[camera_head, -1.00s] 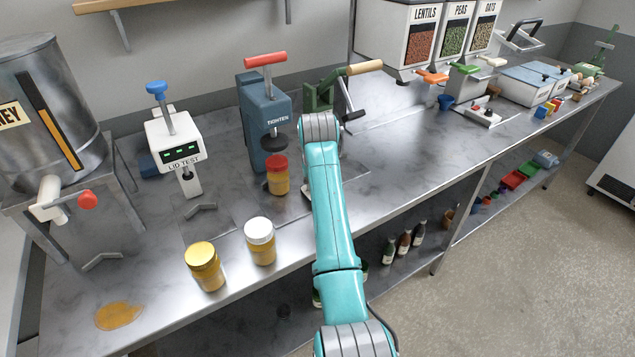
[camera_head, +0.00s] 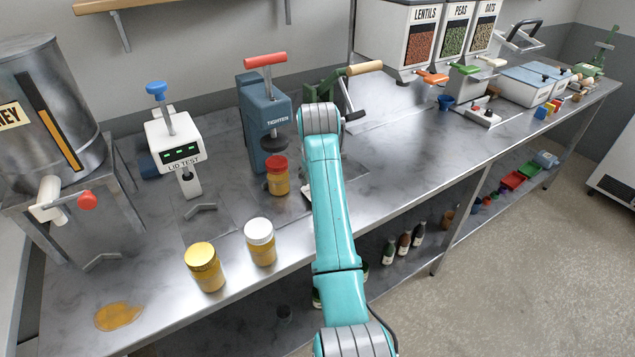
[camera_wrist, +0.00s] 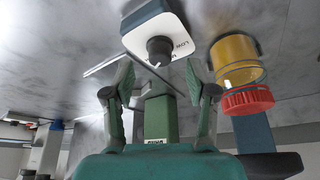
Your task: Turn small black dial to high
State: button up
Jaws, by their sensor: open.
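The small black dial (camera_wrist: 158,46) sticks out of the pale face of a small box (camera_wrist: 150,26) with dark sides in the wrist view. Lettering that seems to read LOW is beside the dial; its pointer setting is too small to tell. My gripper (camera_wrist: 160,78) is open, with one finger on each side of the picture's middle and nothing between the tips. The dial appears just beyond the fingertips, roughly centred between them, and I see no contact. In the head view my arm hides the gripper and the dial.
A red-lidded jar (camera_head: 278,176) stands close by under the blue tightening press (camera_head: 262,115); it also shows in the wrist view (camera_wrist: 236,62). A green cranked device (camera_head: 318,95) is behind my arm. Two jars (camera_head: 205,267) (camera_head: 260,242) stand near the front edge.

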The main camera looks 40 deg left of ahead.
jog(key=v, duration=0.9)
jog(key=shift+s+d+f, duration=0.1)
